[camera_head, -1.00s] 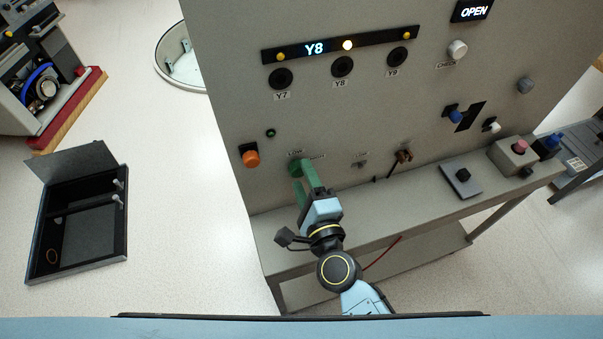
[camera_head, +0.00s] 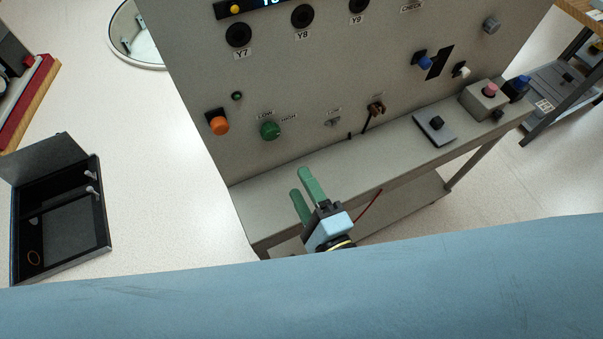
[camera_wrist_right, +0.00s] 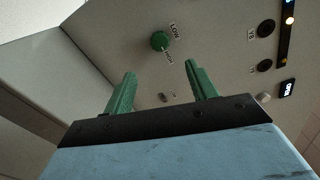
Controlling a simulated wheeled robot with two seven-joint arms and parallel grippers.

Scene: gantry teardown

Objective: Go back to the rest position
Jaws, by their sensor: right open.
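My right gripper (camera_head: 307,187) has green fingers and a pale blue body. It is open and empty, in front of the grey control panel (camera_head: 200,90) and over its ledge (camera_head: 260,190). The green knob (camera_head: 270,131) marked LOW and HIGH is on the panel, above and left of the fingers, apart from them. In the right wrist view the gripper (camera_wrist_right: 158,80) shows two spread fingers, with the green knob (camera_wrist_right: 160,41) beyond the gap between them. My left gripper is not in view.
The ledge carries a black-knobbed plate (camera_head: 435,127) and a grey box with a pink button (camera_head: 485,97). An orange button (camera_head: 218,123) is on the panel. An open black case (camera_head: 75,225) lies on the floor at left. The floor between case and panel is clear.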

